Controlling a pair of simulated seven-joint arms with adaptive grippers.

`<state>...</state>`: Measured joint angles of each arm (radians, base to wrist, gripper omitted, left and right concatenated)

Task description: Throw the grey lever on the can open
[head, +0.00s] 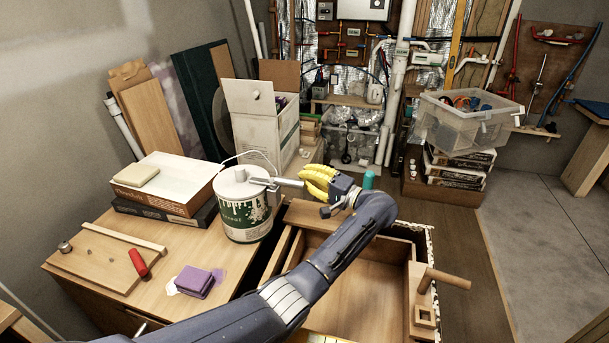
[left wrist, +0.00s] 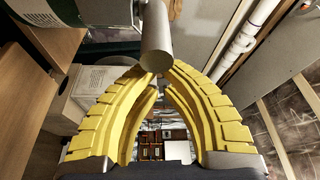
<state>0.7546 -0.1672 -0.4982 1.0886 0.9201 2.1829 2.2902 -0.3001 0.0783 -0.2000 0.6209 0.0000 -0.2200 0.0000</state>
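My left gripper (head: 306,184) has yellow fingers and is at the lever's free end. In the left wrist view the lever (left wrist: 156,35) is a grey cylinder, its end covering part of the fingertips (left wrist: 160,74). The fingers are drawn together; I cannot tell whether they touch the lever. The can's side (left wrist: 35,12) shows at upper left. My right gripper is out of view.
A purple sponge (head: 195,280) and a red-handled tool (head: 139,262) lie in front. An open wooden drawer (head: 345,265) is below my left arm. A clear bin (head: 465,125) is at back right.

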